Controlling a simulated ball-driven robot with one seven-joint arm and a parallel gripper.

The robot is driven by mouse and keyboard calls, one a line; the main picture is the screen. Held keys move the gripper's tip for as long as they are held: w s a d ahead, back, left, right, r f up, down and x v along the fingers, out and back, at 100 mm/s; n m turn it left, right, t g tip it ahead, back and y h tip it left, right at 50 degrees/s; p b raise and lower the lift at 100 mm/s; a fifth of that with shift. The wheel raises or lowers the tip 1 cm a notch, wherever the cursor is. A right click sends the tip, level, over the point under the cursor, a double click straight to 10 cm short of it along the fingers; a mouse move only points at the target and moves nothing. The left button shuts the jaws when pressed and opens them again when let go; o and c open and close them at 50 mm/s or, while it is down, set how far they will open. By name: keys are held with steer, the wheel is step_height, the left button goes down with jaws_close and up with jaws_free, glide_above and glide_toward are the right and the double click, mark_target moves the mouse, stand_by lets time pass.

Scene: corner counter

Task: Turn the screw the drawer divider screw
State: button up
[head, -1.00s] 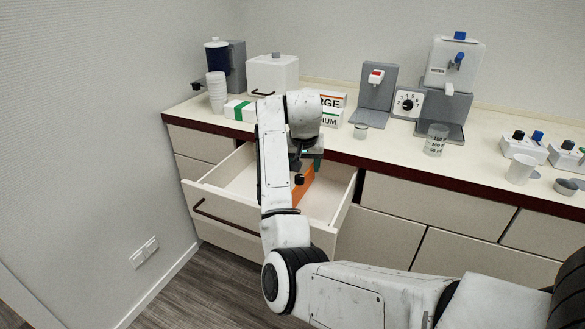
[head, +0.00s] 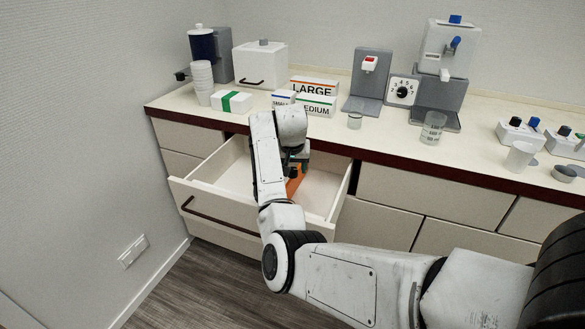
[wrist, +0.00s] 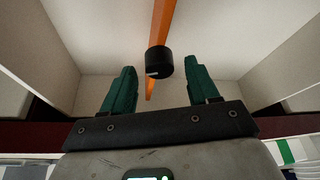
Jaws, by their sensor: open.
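The open drawer (head: 230,212) holds an orange divider (head: 293,187), partly hidden by my arm in the head view. The divider also shows in the wrist view (wrist: 162,22), running down the middle of the drawer. A black round screw knob (wrist: 158,62) with a pale mark sits on the divider. My gripper (wrist: 162,82) is open, with one green finger on each side of the knob in the picture. Both fingers look apart from the knob; the depth between them is hard to tell. In the head view my gripper (head: 297,165) is over the drawer, mostly hidden by my arm.
The counter edge (head: 400,158) runs just behind the drawer. On the counter stand boxes marked LARGE (head: 313,88) and MEDIUM (head: 316,106), stacked cups (head: 202,82), a glass (head: 433,128) and grey dispensers (head: 368,82). The drawer walls rise on both sides of my gripper.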

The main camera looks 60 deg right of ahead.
steer(key=shift+d+f, duration=0.1)
steer(key=shift+f, duration=0.15)
steer(key=shift+c, duration=0.4)
steer(key=c, duration=1)
steer(key=shift+o, duration=0.2)
